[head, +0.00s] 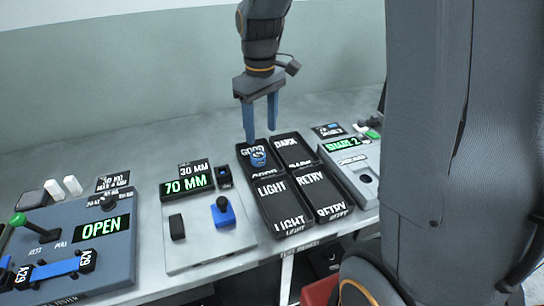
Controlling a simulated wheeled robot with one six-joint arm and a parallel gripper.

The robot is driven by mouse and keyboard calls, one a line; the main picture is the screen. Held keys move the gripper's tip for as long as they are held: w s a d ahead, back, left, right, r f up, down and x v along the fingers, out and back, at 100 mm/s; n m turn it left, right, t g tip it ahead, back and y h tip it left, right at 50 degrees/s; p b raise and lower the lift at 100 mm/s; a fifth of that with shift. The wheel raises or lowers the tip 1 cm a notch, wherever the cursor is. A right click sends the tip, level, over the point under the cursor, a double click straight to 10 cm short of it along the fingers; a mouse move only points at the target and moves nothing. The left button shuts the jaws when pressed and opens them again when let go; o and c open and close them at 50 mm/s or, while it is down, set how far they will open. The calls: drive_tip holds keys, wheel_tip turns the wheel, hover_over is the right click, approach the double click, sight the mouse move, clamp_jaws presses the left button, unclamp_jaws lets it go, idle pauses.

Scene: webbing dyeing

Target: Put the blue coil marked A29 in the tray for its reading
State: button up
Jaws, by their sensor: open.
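A small blue coil (258,157) sits in the tray marked GOOD (243,150); its own marking is too small to read. My gripper (262,134) is open, with two blue fingers pointing down just above that tray and the coil, apart from the coil as far as I can tell. The other trays are marked DARK (291,143), LIGHT (270,188) and RETRY (310,180), and look empty. A display on the right device reads what looks like SHADE 2 (342,145). A blue strip with A29 tags (55,269) lies on the left device.
The left device (110,257) has a green-knobbed lever (18,219) and an OPEN display. The right device (362,185) stands close beside the trays. The back of the bench is clear.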

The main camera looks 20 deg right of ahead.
drive_tip(key=s+f+m, duration=0.1)
drive_tip(key=s+f, duration=0.1)
drive_tip(key=s, duration=0.3)
drive_tip(key=s+f+m, duration=0.2)
drive_tip(key=s, duration=0.3)
drive_tip(key=s+f+m, duration=0.2)
drive_tip(key=s, duration=0.3)
drive_tip(key=shift+s+a+f+t, duration=0.1)
drive_tip(key=shift+s+f+t, duration=0.1)
drive_tip(key=shift+t, duration=0.2)
